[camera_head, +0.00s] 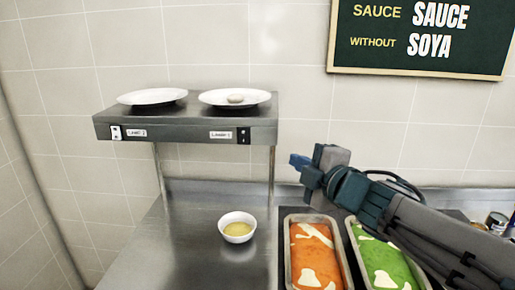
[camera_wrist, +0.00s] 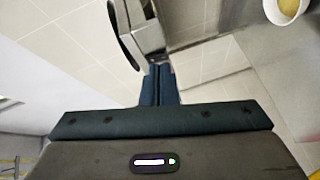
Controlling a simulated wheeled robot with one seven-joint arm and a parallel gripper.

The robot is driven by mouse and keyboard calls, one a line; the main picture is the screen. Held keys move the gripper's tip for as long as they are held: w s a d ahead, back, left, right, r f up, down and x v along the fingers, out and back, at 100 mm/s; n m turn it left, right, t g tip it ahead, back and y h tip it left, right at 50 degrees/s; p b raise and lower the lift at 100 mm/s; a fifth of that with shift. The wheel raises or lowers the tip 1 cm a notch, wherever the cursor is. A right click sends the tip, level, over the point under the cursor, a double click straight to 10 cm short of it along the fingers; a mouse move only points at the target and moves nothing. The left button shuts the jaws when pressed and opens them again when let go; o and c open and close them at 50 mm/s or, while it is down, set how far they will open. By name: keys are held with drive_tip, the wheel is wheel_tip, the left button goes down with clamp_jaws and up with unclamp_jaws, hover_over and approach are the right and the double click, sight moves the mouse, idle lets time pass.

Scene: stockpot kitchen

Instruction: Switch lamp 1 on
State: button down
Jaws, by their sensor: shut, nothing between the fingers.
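A grey metal shelf unit (camera_head: 185,118) stands at the back left in the head view. Its front edge has a white switch (camera_head: 116,132) beside a label that seems to read lamp 2. At the right end, a dark switch (camera_head: 243,135) sits beside a label that seems to read lamp 1. I cannot tell whether either lamp is lit. My gripper (camera_head: 298,160) is shut and empty, to the right of the shelf and apart from it in the head view. In the wrist view its fingers (camera_wrist: 160,84) are together, with the shelf's end (camera_wrist: 140,35) just beyond them.
A bowl of yellow liquid (camera_head: 238,228) stands on the steel counter (camera_head: 185,255). Orange (camera_head: 312,255) and green (camera_head: 382,262) food trays lie below my arm. A menu board (camera_head: 420,40) hangs behind.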

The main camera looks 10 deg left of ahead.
drive_tip(key=a+n+g+y, duration=0.1)
drive_tip(key=s+a+n+y, duration=0.1)
drive_tip(key=n, duration=0.1)
drive_tip(key=s+a+n+g+y, duration=0.1)
drive_tip(key=a, duration=0.1)
drive_tip(key=shift+s+r+n+g, duration=0.15)
drive_tip(key=shift+r+n+g, duration=0.15)
drive_tip(key=shift+a, duration=0.1)
approach(239, 143)
drive_tip(key=a, duration=0.4)
drive_tip(key=shift+w+a+f+p, duration=0.1)
drive_tip(key=shift+w+p, duration=0.3)
drive_tip(key=shift+w, duration=0.6)
drive_tip(key=shift+w+a+f+p, duration=0.1)
drive_tip(key=shift+w+p, duration=0.25)
drive_tip(key=shift+w, duration=0.6)
